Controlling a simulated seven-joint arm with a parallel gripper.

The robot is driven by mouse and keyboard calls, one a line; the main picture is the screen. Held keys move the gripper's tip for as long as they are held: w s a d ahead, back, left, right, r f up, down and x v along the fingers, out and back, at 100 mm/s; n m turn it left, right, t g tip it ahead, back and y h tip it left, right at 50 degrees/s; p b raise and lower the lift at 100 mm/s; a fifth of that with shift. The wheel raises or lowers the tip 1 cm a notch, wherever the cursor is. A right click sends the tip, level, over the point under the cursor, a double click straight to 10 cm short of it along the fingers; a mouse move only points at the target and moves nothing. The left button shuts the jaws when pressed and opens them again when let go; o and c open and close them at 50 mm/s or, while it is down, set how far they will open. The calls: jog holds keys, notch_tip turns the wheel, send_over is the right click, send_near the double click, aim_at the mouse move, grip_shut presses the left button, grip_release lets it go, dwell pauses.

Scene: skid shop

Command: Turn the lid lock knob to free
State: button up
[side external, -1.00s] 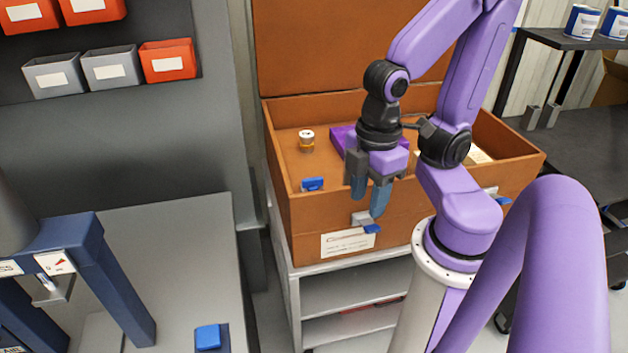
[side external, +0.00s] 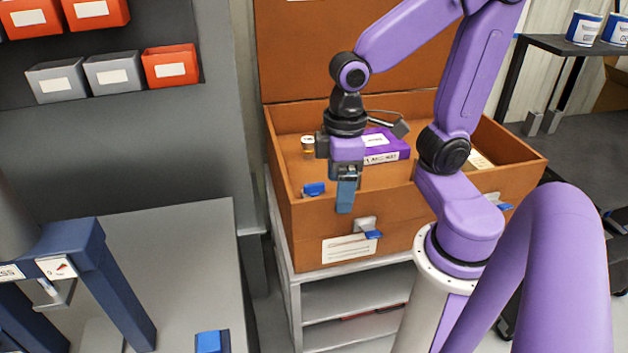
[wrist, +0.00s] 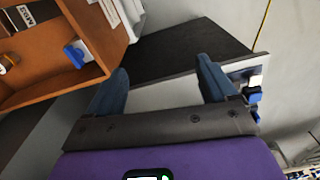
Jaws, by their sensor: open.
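An open brown chest (side external: 395,195) has several small blue-handled fittings. One blue knob (side external: 373,235) sits on a pale plate on the front wall, above a white label. A blue fitting (side external: 314,189) is at the front left rim, and another blue handle (side external: 505,207) is at the right. I cannot tell which is the lid lock knob. My gripper (side external: 346,195) points down, open and empty, before the front wall, left of and above the front knob. In the wrist view, my gripper's fingers (wrist: 163,70) are apart, with a blue fitting (wrist: 75,55) at upper left and blue parts (wrist: 253,97) beyond the right finger.
The chest's lid (side external: 350,50) is raised behind. A purple box (side external: 385,147) and a small amber jar (side external: 307,146) are inside the chest. A grey bench (side external: 180,270) with a blue frame stands at left. A shelved stand (side external: 350,300) carries the chest.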

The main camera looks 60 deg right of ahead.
jog(key=w+d+r+m, duration=0.1)
jog(key=w+d+m, duration=0.5)
jog(key=w+m, duration=0.35)
jog(key=m, duration=0.7)
send_over(314, 189)
jog(key=f, duration=1.1)
jog(key=d+f, duration=0.1)
jog(key=f, duration=0.5)
jog(key=shift+w, duration=0.35)
jog(key=c, duration=1.1)
jog(key=shift+o, duration=0.2)
jog(key=shift+r, duration=0.1)
